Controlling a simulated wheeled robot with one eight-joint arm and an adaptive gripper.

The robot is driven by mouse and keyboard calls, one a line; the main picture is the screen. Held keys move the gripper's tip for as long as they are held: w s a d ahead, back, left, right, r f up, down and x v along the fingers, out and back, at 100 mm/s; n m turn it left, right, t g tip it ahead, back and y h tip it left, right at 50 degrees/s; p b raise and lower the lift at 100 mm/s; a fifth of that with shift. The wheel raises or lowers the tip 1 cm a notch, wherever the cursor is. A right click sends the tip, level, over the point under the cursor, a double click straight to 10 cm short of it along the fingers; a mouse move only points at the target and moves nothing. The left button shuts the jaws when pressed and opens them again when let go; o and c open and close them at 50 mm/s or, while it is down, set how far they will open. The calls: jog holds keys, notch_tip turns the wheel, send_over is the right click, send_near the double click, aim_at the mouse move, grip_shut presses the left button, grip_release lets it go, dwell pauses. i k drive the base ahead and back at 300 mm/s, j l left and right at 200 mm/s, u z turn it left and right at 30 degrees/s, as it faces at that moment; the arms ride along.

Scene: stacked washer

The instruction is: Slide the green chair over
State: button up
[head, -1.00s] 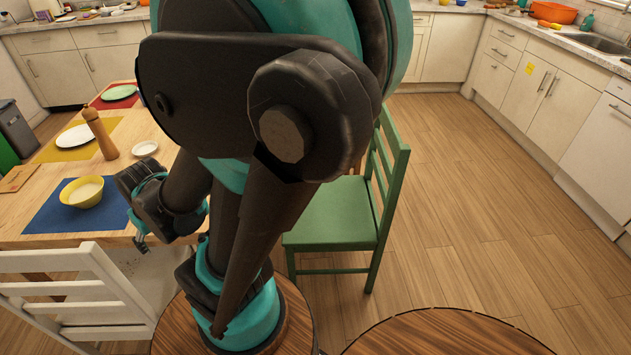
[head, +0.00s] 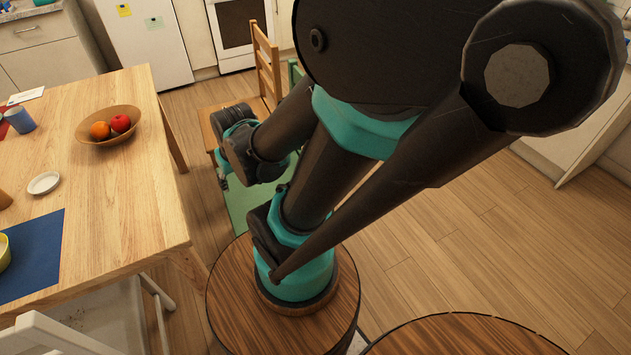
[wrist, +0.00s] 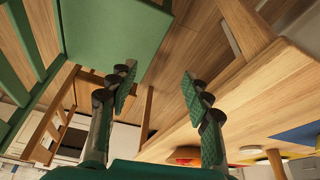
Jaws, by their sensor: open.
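The green chair (head: 238,203) is mostly hidden behind my arm in the head view. Part of its seat shows, and a bit of its back (head: 294,72) shows above my arm. In the wrist view its seat (wrist: 110,35) fills the upper left, with the slatted back at the left edge. My gripper (wrist: 160,85) is open and empty. Its left finger overlaps the edge of the green seat in the picture; I cannot tell if they touch. In the head view my gripper (head: 222,178) appears at the seat's left side, between chair and table.
The wooden table (head: 172,200) stands close on the left, with a fruit bowl (head: 108,127) on it. A wooden chair (head: 266,62) stands just beyond the green chair. A white chair (head: 95,320) is at the lower left. Open floor (head: 470,240) lies to the right.

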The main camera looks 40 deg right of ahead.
aim_at(239, 200)
jog(key=z, duration=0.8)
jog(key=i+l, duration=0.1)
jog(key=l, duration=0.5)
jog(key=i+l, duration=0.1)
jog(key=l, duration=0.5)
jog(key=i+l, duration=0.1)
jog(key=l, duration=0.45)
jog(key=i+l, duration=0.1)
jog(key=l, duration=0.5)
jog(key=i+l, duration=0.1)
jog(key=l, duration=0.5)
jog(key=i+u, duration=0.05)
